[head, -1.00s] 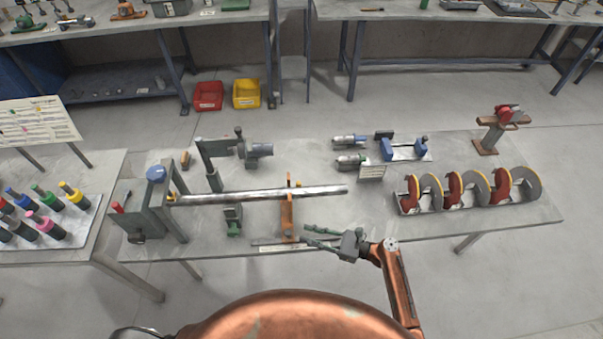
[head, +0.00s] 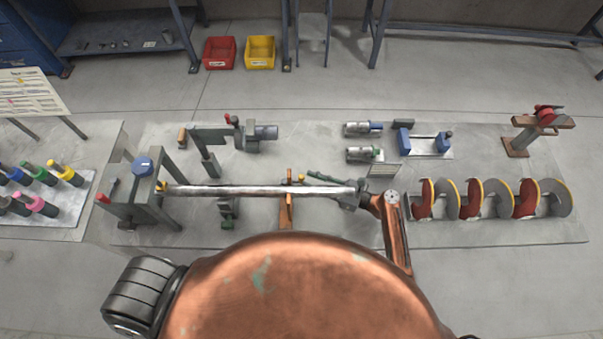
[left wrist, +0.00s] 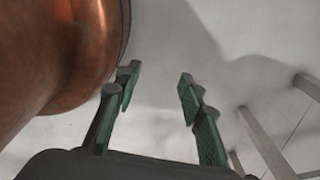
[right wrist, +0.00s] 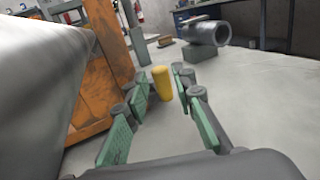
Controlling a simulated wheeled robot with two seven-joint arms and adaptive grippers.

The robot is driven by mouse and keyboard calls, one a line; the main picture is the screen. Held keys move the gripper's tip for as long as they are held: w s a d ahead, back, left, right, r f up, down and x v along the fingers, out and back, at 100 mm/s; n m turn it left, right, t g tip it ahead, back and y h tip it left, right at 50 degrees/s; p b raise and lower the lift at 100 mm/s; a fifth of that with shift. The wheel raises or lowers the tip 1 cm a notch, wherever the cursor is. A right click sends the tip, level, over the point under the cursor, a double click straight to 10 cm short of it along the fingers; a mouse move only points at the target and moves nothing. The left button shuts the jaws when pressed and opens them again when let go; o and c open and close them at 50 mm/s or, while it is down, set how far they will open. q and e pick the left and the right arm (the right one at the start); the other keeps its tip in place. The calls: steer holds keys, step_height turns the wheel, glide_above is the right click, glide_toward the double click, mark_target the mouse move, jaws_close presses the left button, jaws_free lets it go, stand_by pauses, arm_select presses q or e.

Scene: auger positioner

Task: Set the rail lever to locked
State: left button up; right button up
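A yellow upright handle (head: 301,178), which I take to be the rail lever, stands beside the orange bracket (head: 287,212) under the long metal bar (head: 255,190). My right gripper (head: 307,177) reaches in from the right, with its palm partly hidden by the bar. In the right wrist view the gripper (right wrist: 158,90) is open, with the yellow handle (right wrist: 162,83) between or just beyond its fingertips; I see no clear contact. The orange bracket (right wrist: 95,80) is close on the left. My left gripper (left wrist: 158,88) is open and empty, away from the table.
The metal bar (right wrist: 45,75) runs close along the left of my right gripper. A grey clamp stand (head: 140,205) holds the bar's left end. Two cylindrical tools (head: 363,142) lie behind my right gripper.

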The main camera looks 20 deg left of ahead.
mark_target(301, 176)
steer(key=a, duration=0.3)
steer(key=shift+w+a, duration=0.25)
steer(key=shift+a, duration=0.4)
jaws_close()
arm_select(q)
steer(key=shift+w, duration=0.4)
steer(key=shift+w, duration=0.15)
